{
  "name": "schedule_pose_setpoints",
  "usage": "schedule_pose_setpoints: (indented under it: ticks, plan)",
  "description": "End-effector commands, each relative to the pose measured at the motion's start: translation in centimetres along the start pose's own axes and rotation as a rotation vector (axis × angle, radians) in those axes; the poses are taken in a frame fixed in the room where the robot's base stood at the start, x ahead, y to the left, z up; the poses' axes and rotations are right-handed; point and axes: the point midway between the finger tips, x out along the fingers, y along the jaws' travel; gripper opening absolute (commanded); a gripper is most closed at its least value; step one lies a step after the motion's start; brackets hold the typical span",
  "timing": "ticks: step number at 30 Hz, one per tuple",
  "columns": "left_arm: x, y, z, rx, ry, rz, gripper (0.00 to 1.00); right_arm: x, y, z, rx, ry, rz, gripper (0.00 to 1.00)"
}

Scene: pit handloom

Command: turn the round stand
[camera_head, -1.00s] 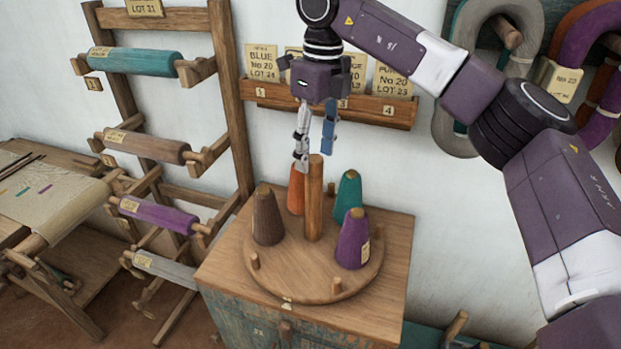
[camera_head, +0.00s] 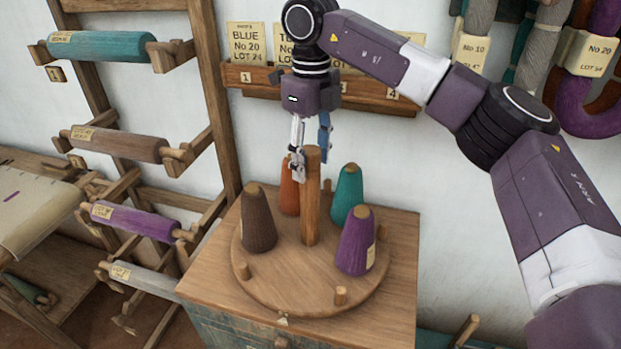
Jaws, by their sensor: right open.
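The round stand (camera_head: 300,285) is a wooden disc on top of a cabinet, with a thick upright post (camera_head: 311,205) at its middle. Around the post stand a brown cone (camera_head: 258,220), an orange cone (camera_head: 289,192), a teal cone (camera_head: 347,195) and a purple cone (camera_head: 355,243). Short bare pegs stick up near the rim. My right gripper (camera_head: 311,158) points down at the top of the post, its fingers apart. One finger shows left of the post and the other lies at or behind its right side; contact cannot be told. My left gripper is out of view.
The stand rests on a wooden cabinet top (camera_head: 395,270). A rack with yarn rolls (camera_head: 120,145) stands at the left, beside a cloth-covered loom (camera_head: 30,215). A label rail (camera_head: 380,98) and hanging yarn hanks (camera_head: 590,90) are on the wall behind.

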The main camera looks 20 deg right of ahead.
Motion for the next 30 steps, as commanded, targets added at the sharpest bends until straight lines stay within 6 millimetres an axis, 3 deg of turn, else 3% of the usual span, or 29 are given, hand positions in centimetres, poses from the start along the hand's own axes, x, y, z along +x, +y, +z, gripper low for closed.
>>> schedule_pose_setpoints:
  ticks: [9, 20, 30]
  plan:
    - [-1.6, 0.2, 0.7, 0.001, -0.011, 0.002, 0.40, 4.3, 0.0, 0.0, -0.001, 0.001, 0.001, 0.48]
    - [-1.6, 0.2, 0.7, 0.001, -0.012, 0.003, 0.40, 5.2, 0.0, 0.0, 0.000, 0.000, 0.001, 0.48]
    - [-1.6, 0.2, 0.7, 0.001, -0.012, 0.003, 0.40, 5.2, 0.0, 0.0, 0.000, -0.001, 0.001, 0.12]
